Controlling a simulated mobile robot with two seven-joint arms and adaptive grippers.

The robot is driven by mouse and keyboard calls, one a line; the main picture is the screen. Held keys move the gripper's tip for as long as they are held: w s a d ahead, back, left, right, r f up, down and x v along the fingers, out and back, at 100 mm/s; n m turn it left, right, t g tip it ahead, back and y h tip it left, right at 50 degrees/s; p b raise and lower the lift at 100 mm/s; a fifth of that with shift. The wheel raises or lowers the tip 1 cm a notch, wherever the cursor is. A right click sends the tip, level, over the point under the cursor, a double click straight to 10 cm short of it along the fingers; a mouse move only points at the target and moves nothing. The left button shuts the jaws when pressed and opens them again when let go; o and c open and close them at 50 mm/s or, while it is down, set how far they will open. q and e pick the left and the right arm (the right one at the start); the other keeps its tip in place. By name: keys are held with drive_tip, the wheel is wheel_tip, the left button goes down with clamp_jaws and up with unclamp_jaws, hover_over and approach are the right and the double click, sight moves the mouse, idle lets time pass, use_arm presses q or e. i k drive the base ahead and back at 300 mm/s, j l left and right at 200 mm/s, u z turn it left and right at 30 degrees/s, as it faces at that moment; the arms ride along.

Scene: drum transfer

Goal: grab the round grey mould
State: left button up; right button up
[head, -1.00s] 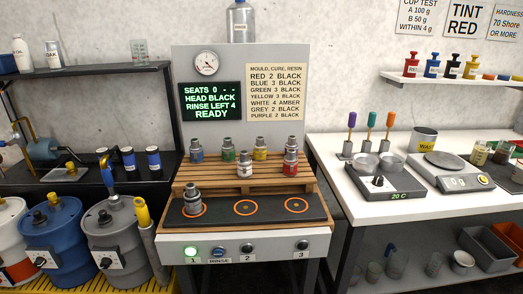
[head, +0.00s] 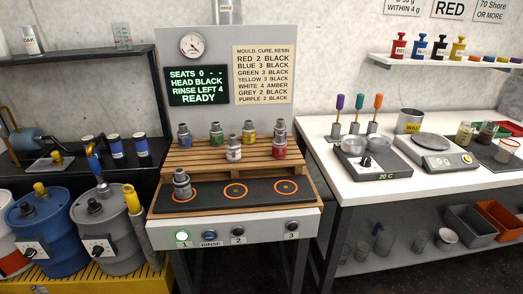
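The round grey mould (head: 182,184) stands upright on the left seat, inside the leftmost orange ring of the dark strip at the front of the machine. Its lower body is grey with a narrower metallic neck on top. Blue (head: 185,135), green (head: 217,134), yellow (head: 249,132), white (head: 234,148) and red (head: 279,145) moulds stand on the wooden slatted rack behind it. Neither of my grippers shows in the head view.
The middle ring (head: 235,191) and right ring (head: 286,187) of the seat strip are empty. Drums (head: 48,235) stand at left; a white bench (head: 345,190) with a scale (head: 437,153) is at right.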

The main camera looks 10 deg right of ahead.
sight(181, 182)
drive_tip(key=i+j, duration=0.1)
drive_tip(key=j, duration=0.3)
drive_tip(key=i+j, duration=0.1)
drive_tip(key=j, duration=0.3)
drive_tip(key=i+j, duration=0.15)
drive_tip(key=j, duration=0.3)
drive_tip(key=j+z, duration=0.3)
drive_tip(key=i+j+z, duration=0.1)
drive_tip(key=j+z, duration=0.25)
